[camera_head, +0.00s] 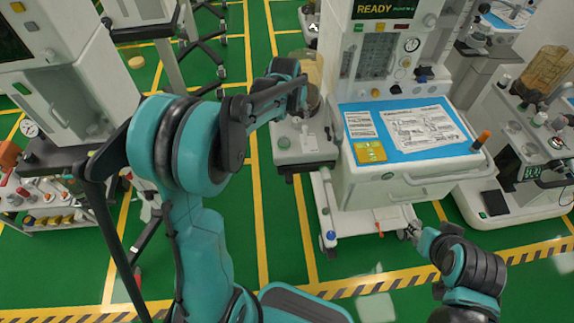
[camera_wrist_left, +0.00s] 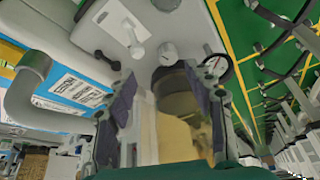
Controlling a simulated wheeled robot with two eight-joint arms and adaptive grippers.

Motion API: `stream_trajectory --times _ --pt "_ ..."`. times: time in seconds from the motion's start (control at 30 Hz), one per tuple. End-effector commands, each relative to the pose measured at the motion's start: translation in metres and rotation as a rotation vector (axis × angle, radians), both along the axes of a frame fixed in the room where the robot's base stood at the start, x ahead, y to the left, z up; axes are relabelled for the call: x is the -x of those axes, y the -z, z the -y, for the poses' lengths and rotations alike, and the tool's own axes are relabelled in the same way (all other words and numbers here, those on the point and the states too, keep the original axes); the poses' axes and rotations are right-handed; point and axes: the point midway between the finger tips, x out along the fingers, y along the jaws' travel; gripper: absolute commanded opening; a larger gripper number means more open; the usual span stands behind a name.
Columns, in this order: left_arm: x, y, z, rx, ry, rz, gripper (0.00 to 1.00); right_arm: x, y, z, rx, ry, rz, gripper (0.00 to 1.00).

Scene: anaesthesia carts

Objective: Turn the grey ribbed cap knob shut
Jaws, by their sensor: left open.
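My left gripper (camera_head: 297,98) is at the amber canister (camera_head: 313,68), on the left side of the anaesthesia cart; my own arm partly hides this spot. In the left wrist view the left gripper (camera_wrist_left: 168,108) is open, its dark finger pads apart on either side of the canister (camera_wrist_left: 180,135). A small pale grey round knob (camera_wrist_left: 168,51) shows beyond the fingertips, apart from them. I cannot make out ribs or tell whether it is the cap knob. My right gripper (camera_head: 413,231) is low beside the cart's base; its finger gap is too small to judge.
The anaesthesia cart (camera_head: 390,187) has a blue work surface (camera_head: 431,146) with printed sheets and a yellow card. A pale side shelf (camera_head: 304,157) sticks out below the canister. A second cart stands at right, and other equipment at left. Green floor with yellow lines is clear in front.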

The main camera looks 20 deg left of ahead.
Motion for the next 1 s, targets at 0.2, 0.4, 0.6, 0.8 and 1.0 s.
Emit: stream_trajectory --times 0.2,0.4,0.6,0.8,1.0 --pt "0.037 -0.018 0.015 -0.003 0.012 0.027 0.53 0.000 0.012 0.000 0.000 0.000 0.000 0.40" --pt "0.072 -0.029 0.027 -0.005 0.020 0.051 0.53 0.000 0.022 0.000 0.000 0.000 0.000 0.40" --pt "0.109 -0.035 0.038 -0.007 0.030 0.075 0.53 0.000 0.031 0.000 0.000 0.000 0.000 0.40" --pt "0.145 -0.034 0.047 -0.009 0.039 0.099 0.53 0.000 0.040 0.000 0.000 0.000 0.000 0.40" --pt "0.180 -0.028 0.056 -0.009 0.049 0.123 0.53 0.000 0.049 0.000 0.000 0.000 0.000 0.40"
